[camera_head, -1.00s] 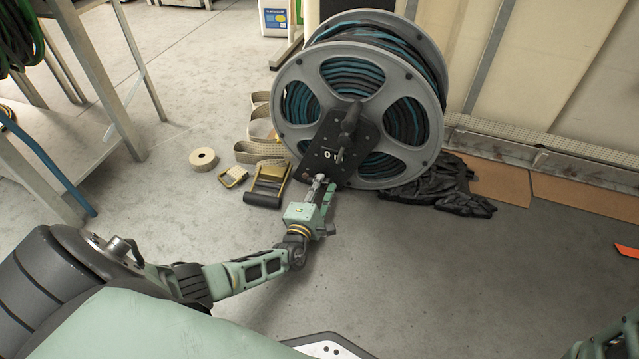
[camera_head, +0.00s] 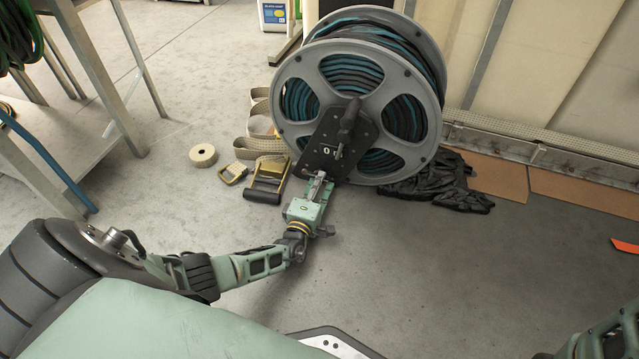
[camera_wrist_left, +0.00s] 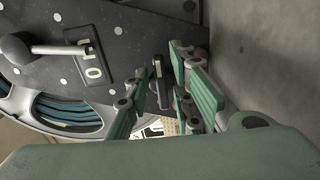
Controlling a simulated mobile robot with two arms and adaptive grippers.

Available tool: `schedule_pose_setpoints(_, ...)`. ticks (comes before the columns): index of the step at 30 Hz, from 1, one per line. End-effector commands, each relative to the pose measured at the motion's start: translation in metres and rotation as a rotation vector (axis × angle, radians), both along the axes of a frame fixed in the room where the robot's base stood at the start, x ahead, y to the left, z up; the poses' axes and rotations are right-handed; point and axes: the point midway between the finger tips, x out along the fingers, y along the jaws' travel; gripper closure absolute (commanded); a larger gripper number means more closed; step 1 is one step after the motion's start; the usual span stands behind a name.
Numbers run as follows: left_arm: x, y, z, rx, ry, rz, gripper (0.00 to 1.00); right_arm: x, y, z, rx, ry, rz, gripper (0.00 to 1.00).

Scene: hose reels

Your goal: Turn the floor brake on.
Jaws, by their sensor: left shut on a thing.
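The hose reel (camera_head: 283,120) stands on the floor, wound with blue and black hose. A black panel (camera_head: 335,130) on its front carries 0 and 1 marks; they show in the left wrist view beside a lever with a round dark knob (camera_wrist_left: 14,48). My left gripper (camera_head: 319,179) is at the lower end of the panel, near the floor. In the left wrist view its fingers are closed around a small dark part (camera_wrist_left: 158,70) at the panel's edge.
A strap with a ratchet buckle (camera_head: 267,184) and a tape roll (camera_head: 203,155) lie left of the reel. Black crumpled sheeting (camera_head: 440,183) lies to its right, beside flat cardboard (camera_head: 495,178). A metal table (camera_head: 90,85) stands at the left.

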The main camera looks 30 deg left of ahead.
Motion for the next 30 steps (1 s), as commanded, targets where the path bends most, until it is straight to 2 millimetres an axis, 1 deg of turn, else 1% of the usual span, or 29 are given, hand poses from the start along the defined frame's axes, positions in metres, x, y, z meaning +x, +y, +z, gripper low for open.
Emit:
schedule_pose_setpoints(2,0.000,0.000,0.000,0.001,0.001,-0.001,1.00,0.000,0.000,0.000,0.000,0.000,0.000,0.67)
schedule_pose_setpoints(3,0.000,0.000,0.000,0.001,0.001,-0.001,0.77,0.000,0.000,0.000,0.000,0.000,0.000,0.67)
schedule_pose_setpoints(6,0.000,0.000,0.000,0.001,0.001,-0.001,0.71,0.000,0.000,0.000,0.000,0.000,0.000,0.67)
schedule_pose_setpoints(14,0.000,0.000,0.000,-0.001,0.001,0.000,0.71,0.001,-0.001,0.000,0.003,0.002,0.001,0.67)
schedule_pose_setpoints(17,-0.004,-0.001,0.000,-0.001,0.001,-0.001,0.71,0.001,-0.001,0.000,0.003,0.003,0.001,0.67)
schedule_pose_setpoints(19,-0.010,-0.002,-0.001,-0.001,0.001,-0.002,0.71,0.001,-0.001,0.000,0.002,0.002,0.001,0.67)
schedule_pose_setpoints(23,-0.028,-0.006,-0.001,-0.003,0.001,-0.001,0.71,0.000,0.000,0.000,0.002,0.002,0.000,0.67)
schedule_pose_setpoints(30,-0.079,-0.019,-0.002,-0.002,0.004,-0.002,0.71,0.000,0.000,0.000,0.001,0.000,0.000,0.67)
